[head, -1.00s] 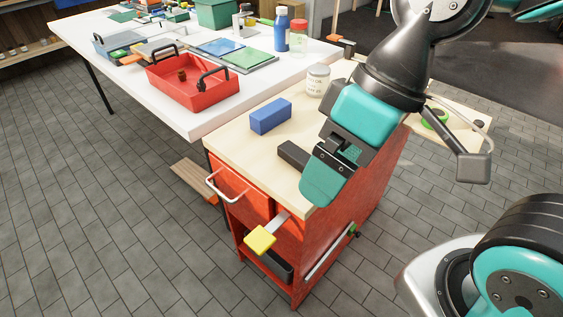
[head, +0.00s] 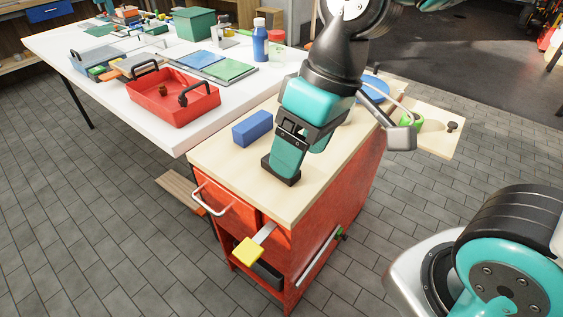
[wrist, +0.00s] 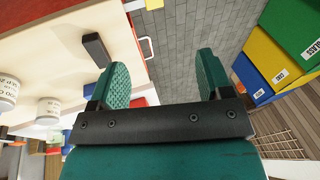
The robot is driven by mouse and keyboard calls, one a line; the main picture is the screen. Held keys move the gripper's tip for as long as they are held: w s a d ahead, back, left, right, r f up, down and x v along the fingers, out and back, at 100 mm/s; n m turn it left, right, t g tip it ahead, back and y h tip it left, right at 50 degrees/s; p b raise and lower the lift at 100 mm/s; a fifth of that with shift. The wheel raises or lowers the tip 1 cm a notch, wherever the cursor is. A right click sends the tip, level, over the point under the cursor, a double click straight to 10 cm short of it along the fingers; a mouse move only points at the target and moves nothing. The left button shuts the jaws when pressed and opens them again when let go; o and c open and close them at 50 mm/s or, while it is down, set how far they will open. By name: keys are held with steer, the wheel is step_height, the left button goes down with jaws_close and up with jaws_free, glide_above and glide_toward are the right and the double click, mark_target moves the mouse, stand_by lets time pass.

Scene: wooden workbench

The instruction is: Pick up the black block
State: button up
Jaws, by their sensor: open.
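The black block (head: 268,167) lies on the pale wooden top of the red cabinet, near its front edge, and my gripper hides part of it in the head view. In the wrist view the black block (wrist: 96,50) lies to the left of my left finger, not between the fingers. My gripper (head: 287,163) points down over the cabinet top, overlapping the block in the head view. In the wrist view my gripper (wrist: 162,64) is open, with wide empty space between its teal fingers. The frames do not clearly show its height above the block.
A blue block (head: 252,128) sits behind the black block on the cabinet top (head: 215,155). Two pale jars show in the wrist view, one of them a jar (wrist: 48,108) near the lower left. A red tray (head: 172,98) stands on the white table. A yellow-ended handle (head: 248,250) sticks out in front.

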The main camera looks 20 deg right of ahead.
steer(key=w+d+f+m+h+p, duration=0.15)
steer(key=w+p, duration=0.25)
steer(key=w, duration=0.5)
steer(key=w+d+f+h+p, duration=0.2)
steer(key=w+d+p, duration=0.15)
steer(key=w, duration=0.45)
steer(key=f, duration=0.3)
steer(key=f+p, duration=0.1)
steer(key=f, duration=0.7)
steer(key=shift+w+a+f, duration=0.25)
steer(key=shift+w+a, duration=0.05)
steer(key=shift+a, duration=0.05)
steer(key=shift+a+f+p, duration=0.1)
steer(key=shift+f+p, duration=0.75)
steer(key=shift+f, duration=2.2)
steer(key=c, duration=1.1)
